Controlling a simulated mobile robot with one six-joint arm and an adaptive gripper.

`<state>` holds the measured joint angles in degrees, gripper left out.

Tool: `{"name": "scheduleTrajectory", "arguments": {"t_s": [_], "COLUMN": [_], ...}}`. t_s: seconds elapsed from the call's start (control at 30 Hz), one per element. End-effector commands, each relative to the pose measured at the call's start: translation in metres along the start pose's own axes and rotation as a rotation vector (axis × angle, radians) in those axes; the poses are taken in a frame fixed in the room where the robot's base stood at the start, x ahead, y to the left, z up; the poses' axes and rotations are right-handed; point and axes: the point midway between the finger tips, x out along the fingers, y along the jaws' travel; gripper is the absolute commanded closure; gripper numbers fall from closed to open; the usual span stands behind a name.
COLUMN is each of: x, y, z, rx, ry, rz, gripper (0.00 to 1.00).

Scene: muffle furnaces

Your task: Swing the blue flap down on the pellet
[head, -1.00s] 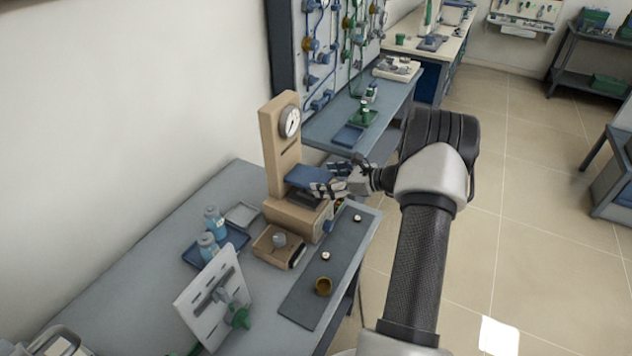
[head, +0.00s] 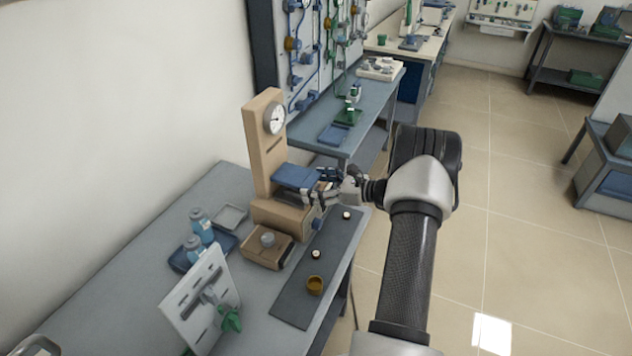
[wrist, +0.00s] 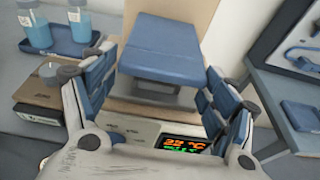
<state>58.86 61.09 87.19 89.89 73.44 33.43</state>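The blue flap (head: 295,176) is a flat pad on the beige press (head: 265,150) with a round dial. It sticks out roughly level, above the press's lower block. In the wrist view the flap (wrist: 165,50) is straight ahead, with a grey part below it. My gripper (head: 323,186) is at the flap's front edge. Its fingers are spread to the left and right of the flap in the wrist view, with nothing held between them. Whether a finger touches the flap cannot be told. I cannot make out a pellet under the flap.
A temperature display (wrist: 184,146) is on the press's front. A small beige box (head: 267,250) and a blue tray (head: 182,258) with two bottles stand nearby. A dark mat (head: 297,303) holds a brass cup (head: 314,285) and small white round pieces. A white panel (head: 192,290) stands in front.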

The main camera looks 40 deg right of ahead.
Motion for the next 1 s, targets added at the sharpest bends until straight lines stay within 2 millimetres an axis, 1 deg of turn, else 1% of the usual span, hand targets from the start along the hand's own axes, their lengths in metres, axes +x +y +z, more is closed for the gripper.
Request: {"name": "scheduleTrajectory", "arguments": {"t_s": [0.03,0.2,0.53,0.63,0.77,1.0], "x": [0.000,0.001,0.001,-0.002,-0.018,-0.070], "y": [0.000,-0.001,-0.002,-0.002,-0.003,-0.003], "z": [0.001,0.004,0.007,0.007,0.007,0.006], "rx": [-0.001,-0.006,-0.009,-0.010,-0.009,-0.009], "ry": [-0.001,-0.005,-0.009,-0.009,-0.010,-0.009], "rz": [0.000,0.000,-0.001,-0.002,-0.005,-0.006], "gripper": [0.17,0.05,0.05,0.05,0.05,0.05]}}
